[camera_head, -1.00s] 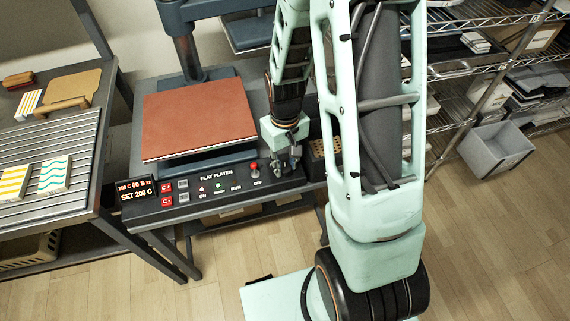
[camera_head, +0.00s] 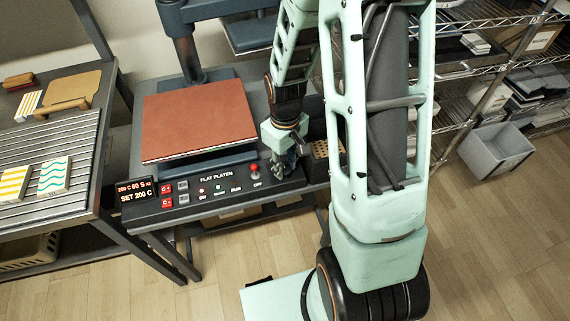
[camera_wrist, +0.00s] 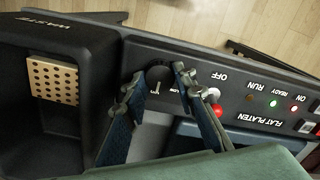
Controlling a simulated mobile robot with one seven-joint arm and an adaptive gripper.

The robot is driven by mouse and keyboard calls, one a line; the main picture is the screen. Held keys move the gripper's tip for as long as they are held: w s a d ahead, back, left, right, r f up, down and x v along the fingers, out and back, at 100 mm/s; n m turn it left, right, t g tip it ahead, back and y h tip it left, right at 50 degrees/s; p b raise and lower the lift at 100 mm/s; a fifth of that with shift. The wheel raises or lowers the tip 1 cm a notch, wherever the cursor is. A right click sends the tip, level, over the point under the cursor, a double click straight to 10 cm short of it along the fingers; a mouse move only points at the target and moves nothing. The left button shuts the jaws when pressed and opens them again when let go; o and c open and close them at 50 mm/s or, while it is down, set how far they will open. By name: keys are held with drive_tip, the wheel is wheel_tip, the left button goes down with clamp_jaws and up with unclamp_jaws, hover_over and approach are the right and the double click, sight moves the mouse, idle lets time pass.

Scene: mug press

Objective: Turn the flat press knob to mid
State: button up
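The flat press is the dark control panel (camera_head: 222,203) marked FLAT PLATEN with a rust-coloured pad (camera_head: 198,118) behind it. In the wrist view the black round knob (camera_wrist: 159,76) sits on the panel, with a pale pointer mark toward the bottom of the picture. My gripper (camera_wrist: 157,82) is open, with one blue-grey finger on each side of the knob. I cannot tell whether the fingers touch it. In the head view my gripper (camera_head: 285,168) is over the panel's right end and hides the knob.
A red-topped lever (camera_head: 254,167) at OFF stands just left of my gripper; it shows close to one finger in the wrist view (camera_wrist: 217,109). A dark WASTE bin (camera_wrist: 100,42) with a perforated tan block (camera_wrist: 53,79) lies on the other side. Wire shelves (camera_head: 480,60) stand at right.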

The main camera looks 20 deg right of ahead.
sight(286, 168)
drive_tip(key=o, duration=0.4)
drive_tip(key=shift+o, duration=0.2)
wheel_tip(286, 168, up, 12)
idle(0.4)
drive_tip(key=shift+d, duration=0.1)
